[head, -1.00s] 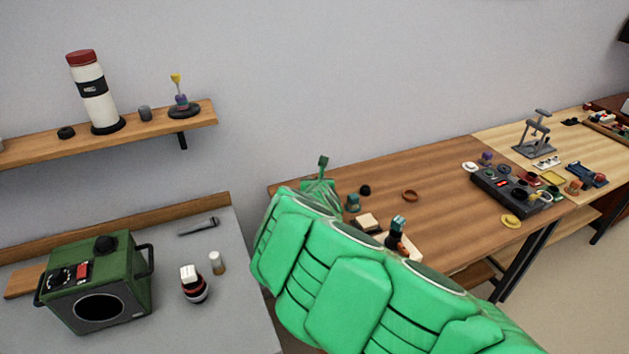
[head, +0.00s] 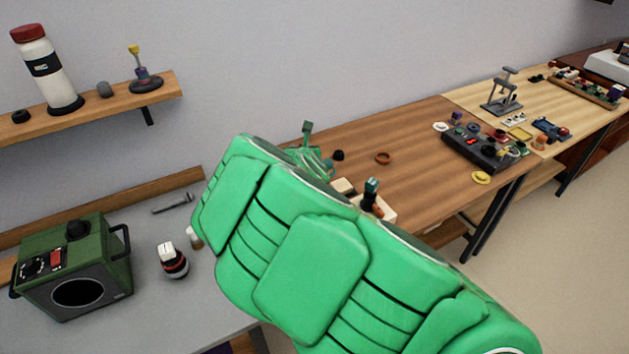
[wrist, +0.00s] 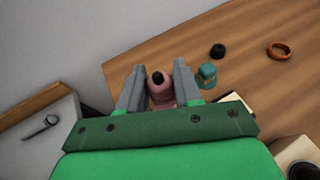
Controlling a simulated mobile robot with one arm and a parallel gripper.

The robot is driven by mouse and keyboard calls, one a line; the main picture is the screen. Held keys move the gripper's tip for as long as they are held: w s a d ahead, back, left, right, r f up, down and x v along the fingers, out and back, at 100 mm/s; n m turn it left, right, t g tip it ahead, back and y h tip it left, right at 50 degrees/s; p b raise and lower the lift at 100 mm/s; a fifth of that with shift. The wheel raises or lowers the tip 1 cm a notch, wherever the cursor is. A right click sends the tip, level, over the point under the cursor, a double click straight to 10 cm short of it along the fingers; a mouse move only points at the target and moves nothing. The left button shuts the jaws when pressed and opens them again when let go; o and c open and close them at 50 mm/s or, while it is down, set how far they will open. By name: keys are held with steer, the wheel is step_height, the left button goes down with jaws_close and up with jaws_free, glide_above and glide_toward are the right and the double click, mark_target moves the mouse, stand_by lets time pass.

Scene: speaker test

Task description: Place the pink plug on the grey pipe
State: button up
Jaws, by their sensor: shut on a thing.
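My gripper (wrist: 160,88) shows in the wrist view with its two grey fingers around a pink plug (wrist: 161,92). The plug has a dark round tip and is held between the fingers over the brown wooden table. In the head view my green arm hides the plug and the fingertips. I cannot tell which of these is the grey pipe.
On the brown table (head: 420,125) stand a teal bottle-like piece (wrist: 207,75), a black cap (wrist: 217,51) and an orange-brown ring (wrist: 279,50). A green box (head: 75,270) and a small jar (head: 172,262) stand on the grey table. A bottle (head: 48,70) stands on the shelf.

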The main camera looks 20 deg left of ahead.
steer(key=w+d+r+m+h, duration=0.2)
steer(key=d+r, duration=0.3)
steer(key=d, duration=0.6)
steer(key=w+d+r+m+h, duration=0.3)
steer(key=d+r, duration=0.3)
steer(key=d, duration=0.5)
steer(key=w+d+r+m+h, duration=0.3)
steer(key=d+r, duration=0.3)
steer(key=d, duration=0.6)
steer(key=shift+r+t+h, duration=0.15)
steer(key=shift+t+h, duration=0.15)
steer(key=shift+h, duration=0.2)
